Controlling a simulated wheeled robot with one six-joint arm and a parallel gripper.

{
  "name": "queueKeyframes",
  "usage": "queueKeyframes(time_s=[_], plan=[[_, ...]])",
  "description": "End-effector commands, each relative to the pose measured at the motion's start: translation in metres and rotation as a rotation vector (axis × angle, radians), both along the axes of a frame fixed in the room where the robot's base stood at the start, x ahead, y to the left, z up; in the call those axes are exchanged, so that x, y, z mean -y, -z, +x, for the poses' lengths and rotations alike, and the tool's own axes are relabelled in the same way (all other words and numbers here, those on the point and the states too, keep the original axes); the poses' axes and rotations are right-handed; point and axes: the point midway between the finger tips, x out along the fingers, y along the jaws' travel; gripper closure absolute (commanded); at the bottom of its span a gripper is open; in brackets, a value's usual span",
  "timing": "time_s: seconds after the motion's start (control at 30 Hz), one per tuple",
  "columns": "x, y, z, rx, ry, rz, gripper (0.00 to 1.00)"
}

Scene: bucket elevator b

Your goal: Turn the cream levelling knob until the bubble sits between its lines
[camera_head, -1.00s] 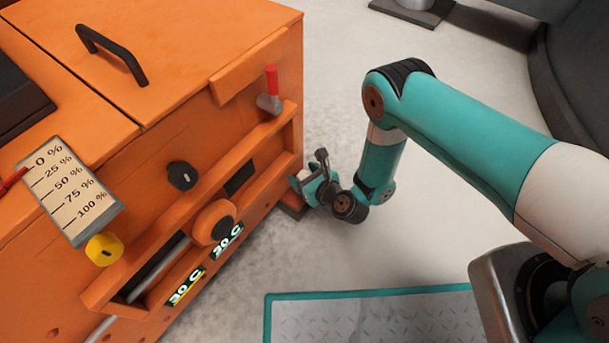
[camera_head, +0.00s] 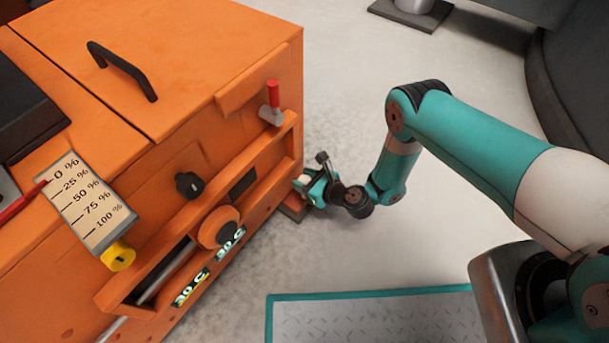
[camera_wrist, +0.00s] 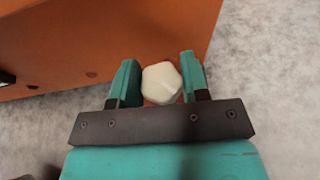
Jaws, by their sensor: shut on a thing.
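The cream levelling knob (camera_wrist: 161,83) sits between the two teal fingers of my gripper (camera_wrist: 159,70) in the wrist view, low beside the orange machine's wall. My gripper is shut on it. In the head view my gripper (camera_head: 306,187) is at the machine's lower right corner, and a small pale patch there may be the knob, mostly covered by the fingers. I cannot make out the bubble or its lines in either view.
Grey floor lies open to the right. A teal-edged plate (camera_head: 370,318) lies in front.

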Motion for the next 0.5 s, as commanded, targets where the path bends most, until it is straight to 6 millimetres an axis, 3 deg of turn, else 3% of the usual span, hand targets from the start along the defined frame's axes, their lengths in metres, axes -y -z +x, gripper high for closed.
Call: queueKeyframes(time_s=[0.5], plan=[[0.0008, 0.0054, 0.0026, 0.004, -0.489, 0.0, 0.82]])
